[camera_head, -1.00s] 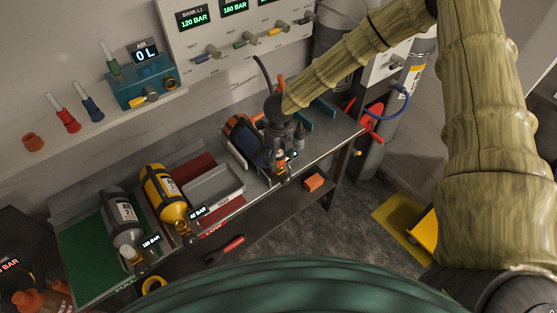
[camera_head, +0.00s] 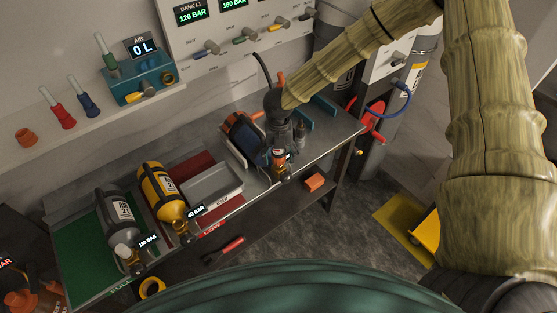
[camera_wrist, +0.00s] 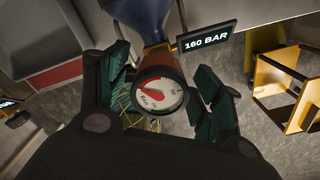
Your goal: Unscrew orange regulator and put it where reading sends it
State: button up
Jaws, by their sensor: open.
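The orange regulator (camera_wrist: 160,88) has a round white gauge with a red needle. It sits on the valve end of a dark blue cylinder (camera_wrist: 143,16), and a sign there reads 160 BAR (camera_wrist: 206,40). In the head view the regulator (camera_head: 280,163) is at the bench's front edge, and the blue cylinder (camera_head: 245,141) lies behind it. My gripper (camera_wrist: 168,90) is open, with one dark green finger on each side of the regulator. A gap shows on the right; contact on the left I cannot tell.
A grey cylinder (camera_head: 119,217) lies on the green FULL area (camera_head: 78,248). A yellow cylinder (camera_head: 160,190) lies to its right, near the red LOW area (camera_head: 194,169). A grey bin (camera_head: 214,185) stands between yellow and blue cylinders. An orange block (camera_head: 314,181) lies on the lower shelf.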

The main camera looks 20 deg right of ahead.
jog(key=m+b, duration=0.1)
jog(key=m, duration=0.2)
jog(key=shift+f+m+b, duration=0.15)
jog(key=shift+m+b, duration=0.2)
jog(key=shift+m, duration=0.05)
jog(key=m+b, duration=0.2)
jog(key=m, duration=0.1)
jog(key=shift+m, duration=0.3)
jog(key=m+b, duration=0.3)
jog(key=m, duration=0.2)
jog(key=shift+m, duration=1)
